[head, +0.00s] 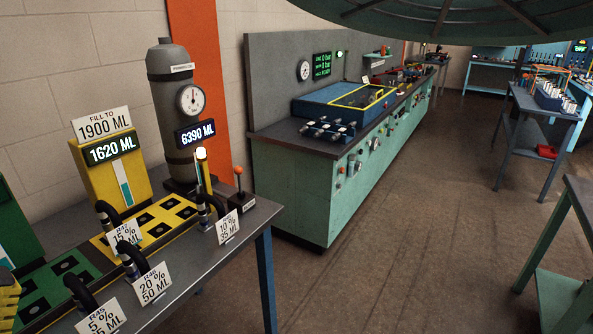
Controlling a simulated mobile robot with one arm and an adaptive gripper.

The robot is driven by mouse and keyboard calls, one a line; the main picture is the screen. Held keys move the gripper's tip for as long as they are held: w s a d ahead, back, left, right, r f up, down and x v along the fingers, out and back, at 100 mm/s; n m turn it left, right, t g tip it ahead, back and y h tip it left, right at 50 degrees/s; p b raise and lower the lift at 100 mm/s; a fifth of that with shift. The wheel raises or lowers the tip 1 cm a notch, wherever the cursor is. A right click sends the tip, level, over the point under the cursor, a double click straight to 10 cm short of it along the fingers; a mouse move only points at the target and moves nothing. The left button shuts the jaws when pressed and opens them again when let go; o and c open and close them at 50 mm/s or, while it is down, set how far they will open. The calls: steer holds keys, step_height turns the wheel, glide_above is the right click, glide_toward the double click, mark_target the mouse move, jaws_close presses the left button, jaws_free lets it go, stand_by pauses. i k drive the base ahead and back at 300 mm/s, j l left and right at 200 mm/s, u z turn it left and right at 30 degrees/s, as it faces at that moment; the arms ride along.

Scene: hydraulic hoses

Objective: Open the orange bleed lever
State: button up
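The orange bleed lever (239,172) is a thin stick with an orange ball on top. It stands about upright on a small dark box (242,202) with a label too small to read, at the right end of the near bench. A grey cylinder (174,100) with a round gauge stands behind it to the left, with a display reading 6390 ML. A yellow unit (90,172) further left reads 1620 ML under a sign "FILL TO 1900 ML". My gripper is not in view.
The near bench (205,262) carries black hoses and white percentage cards (152,284) in front of the lever's left side. A lit post (203,172) stands close left of the lever. A long green bench (290,185) stands behind. The floor (410,230) between benches is clear.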

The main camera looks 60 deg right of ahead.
mark_target(238, 169)
steer(key=l+z, duration=0.35)
steer(key=l, duration=0.15)
steer(key=i+l+z, duration=0.2)
steer(key=l+z, duration=0.15)
steer(key=i+l+z, duration=0.15)
steer(key=l+z, duration=0.15)
steer(key=l, duration=0.25)
steer(key=i+l+z, duration=0.5)
steer(key=l+z, duration=0.2)
